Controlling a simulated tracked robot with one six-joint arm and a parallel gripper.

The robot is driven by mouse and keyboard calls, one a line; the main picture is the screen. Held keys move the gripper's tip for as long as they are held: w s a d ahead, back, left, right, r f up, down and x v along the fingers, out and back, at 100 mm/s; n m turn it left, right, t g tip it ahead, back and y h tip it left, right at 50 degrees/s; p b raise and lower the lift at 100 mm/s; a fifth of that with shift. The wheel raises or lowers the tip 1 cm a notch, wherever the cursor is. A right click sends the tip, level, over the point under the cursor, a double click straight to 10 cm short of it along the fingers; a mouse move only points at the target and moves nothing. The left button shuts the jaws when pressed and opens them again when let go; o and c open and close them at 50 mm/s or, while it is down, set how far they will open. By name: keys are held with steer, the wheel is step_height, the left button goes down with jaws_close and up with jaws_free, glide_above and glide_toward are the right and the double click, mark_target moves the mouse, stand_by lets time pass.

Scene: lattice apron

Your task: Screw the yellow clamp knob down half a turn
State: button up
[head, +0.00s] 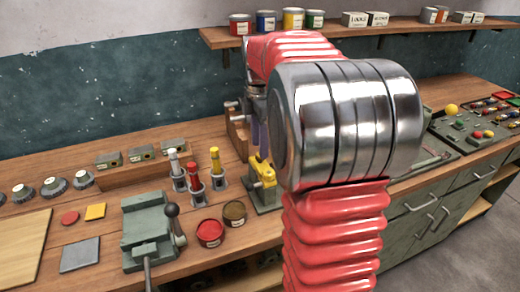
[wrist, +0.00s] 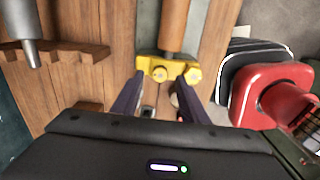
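The yellow clamp (head: 262,172) stands on a grey-green block on the bench, just left of my red arm in the head view. In the wrist view a yellow piece with round knob-like parts (wrist: 168,70), which looks like the clamp, lies just beyond the fingertips; a brown cylinder (wrist: 173,25) runs up from it. My gripper (wrist: 159,82) is open, with its two dark purple fingers apart and nothing visible held between them. The fingers point at the yellow piece; I cannot tell whether they touch it. In the head view my arm's metal joint hides much around the gripper.
Left of the clamp stand red, yellow and grey-topped tools (head: 194,178), two open cans (head: 210,233) and a green vise (head: 150,230). In the wrist view a red object (wrist: 270,95) lies close right; a notched wooden rack (wrist: 60,50) is left.

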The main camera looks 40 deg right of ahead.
steer(key=shift+f, duration=1.35)
jaws_close()
